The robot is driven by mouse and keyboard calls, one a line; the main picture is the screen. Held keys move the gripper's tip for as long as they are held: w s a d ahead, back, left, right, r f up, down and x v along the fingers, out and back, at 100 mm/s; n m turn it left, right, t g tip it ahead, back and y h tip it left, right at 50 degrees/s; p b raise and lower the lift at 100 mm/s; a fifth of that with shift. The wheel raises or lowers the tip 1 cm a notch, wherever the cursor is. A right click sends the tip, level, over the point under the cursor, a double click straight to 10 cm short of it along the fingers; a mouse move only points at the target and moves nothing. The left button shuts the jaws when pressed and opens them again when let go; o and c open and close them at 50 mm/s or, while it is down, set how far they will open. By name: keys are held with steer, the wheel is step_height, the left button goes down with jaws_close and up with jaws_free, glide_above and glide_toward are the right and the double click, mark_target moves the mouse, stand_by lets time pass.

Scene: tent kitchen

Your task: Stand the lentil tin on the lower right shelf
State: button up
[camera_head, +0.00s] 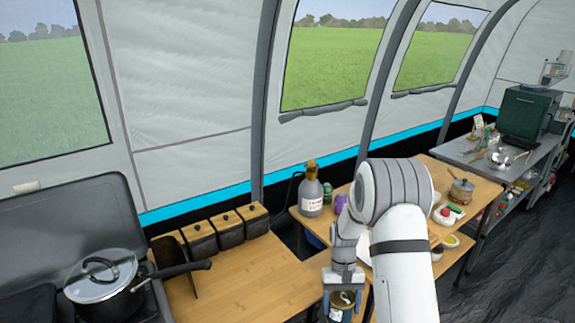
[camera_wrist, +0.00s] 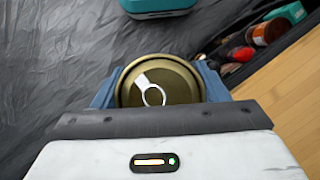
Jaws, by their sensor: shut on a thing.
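My gripper (camera_head: 343,288) is shut on a tin (camera_head: 345,301) with a gold pull-ring lid. It holds the tin upright beside the front right end of the wooden worktop. In the wrist view the lid (camera_wrist: 160,75) sits between the blue fingers of my gripper (camera_wrist: 158,92), with dark floor behind it. The tin's label is mostly hidden, so I cannot read it. A dark lower shelf (camera_wrist: 232,72) with jars and packets shows at the right of the wrist view, beside a wooden top. I cannot tell whether it is the lower right shelf.
A pan (camera_head: 103,277) stands on the stove at left. Several dark canisters line the worktop (camera_head: 240,275). A bottle (camera_head: 311,192) and small food items stand on the further table. A teal box (camera_wrist: 158,6) lies beyond the tin in the wrist view. Open floor shows at right.

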mark_target(341, 318)
step_height(341, 318, down, 6)
steer(key=b, duration=0.5)
steer(key=shift+f, duration=0.1)
steer(key=shift+d, duration=0.15)
steer(key=shift+d, duration=0.55)
